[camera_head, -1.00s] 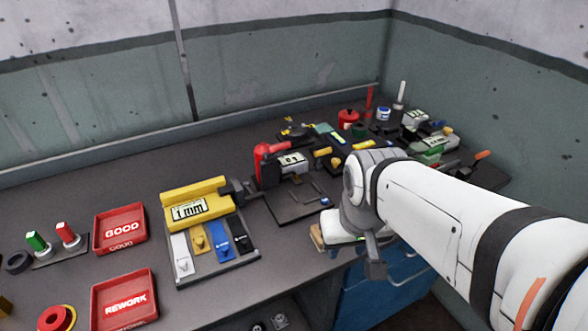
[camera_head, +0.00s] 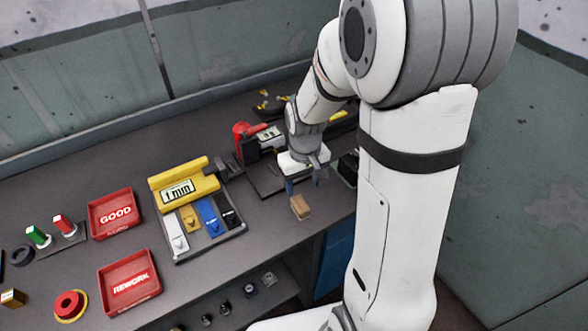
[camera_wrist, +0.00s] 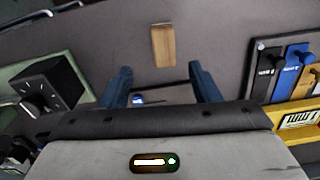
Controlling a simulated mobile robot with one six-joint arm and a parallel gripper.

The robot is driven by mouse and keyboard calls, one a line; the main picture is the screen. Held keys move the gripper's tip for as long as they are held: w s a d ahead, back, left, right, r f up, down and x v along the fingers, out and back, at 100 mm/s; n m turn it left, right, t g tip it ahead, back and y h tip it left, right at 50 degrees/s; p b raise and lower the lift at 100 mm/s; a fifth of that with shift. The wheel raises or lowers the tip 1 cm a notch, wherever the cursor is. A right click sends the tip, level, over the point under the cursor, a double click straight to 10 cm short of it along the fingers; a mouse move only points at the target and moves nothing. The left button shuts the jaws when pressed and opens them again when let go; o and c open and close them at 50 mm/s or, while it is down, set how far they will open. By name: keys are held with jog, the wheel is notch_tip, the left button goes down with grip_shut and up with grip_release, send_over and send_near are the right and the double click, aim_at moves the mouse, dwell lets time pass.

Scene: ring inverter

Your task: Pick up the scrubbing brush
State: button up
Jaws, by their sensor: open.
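The scrubbing brush appears as a small tan wooden block (camera_head: 300,207) lying on the grey bench near its front edge, right of the coloured gauge tray. Its bristles cannot be made out. In the wrist view the wooden block (camera_wrist: 163,46) lies lengthwise beyond the fingertips, roughly centred between them. My gripper (camera_head: 303,186) points down just behind the block and is empty. Its two blue fingers stand apart in the wrist view (camera_wrist: 160,74), with nothing between them but bench and part of a dark mat. The block is apart from the fingers.
The gauge tray (camera_head: 178,259) and yellow 1 mm gauge (camera_head: 186,187) stand left of the block. A dark device with a knob (camera_wrist: 48,88) is at the left in the wrist view. The red GOOD tray (camera_head: 115,214) and REWORK tray (camera_head: 129,282) are farther left.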

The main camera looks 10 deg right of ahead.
aim_at(300, 202)
jog(key=shift+w+d+f+p, duration=0.1)
jog(key=shift+w+f+p, duration=0.2)
jog(key=shift+w+f, duration=0.3)
jog(key=shift+f, duration=0.4)
jog(key=shift+s+a+f+p, duration=0.15)
jog(key=shift+f+p, duration=0.1)
jog(key=shift+f, duration=0.95)
jog(key=shift+s+a+f+p, duration=0.15)
jog(key=shift+f+p, duration=0.1)
jog(key=shift+f, duration=1)
jog(key=shift+s+a+f+p, duration=0.15)
jog(key=shift+f+p, duration=0.1)
jog(key=shift+f, duration=0.95)
jog(key=shift+d, duration=0.1)
jog(key=shift+c, duration=0.6)
jog(key=c, duration=1)
jog(key=shift+o, duration=0.2)
jog(key=shift+r, duration=0.1)
notch_tip(300, 202, up, 10)
jog(key=shift+f+b, duration=0.1)
jog(key=shift+b, duration=0.5)
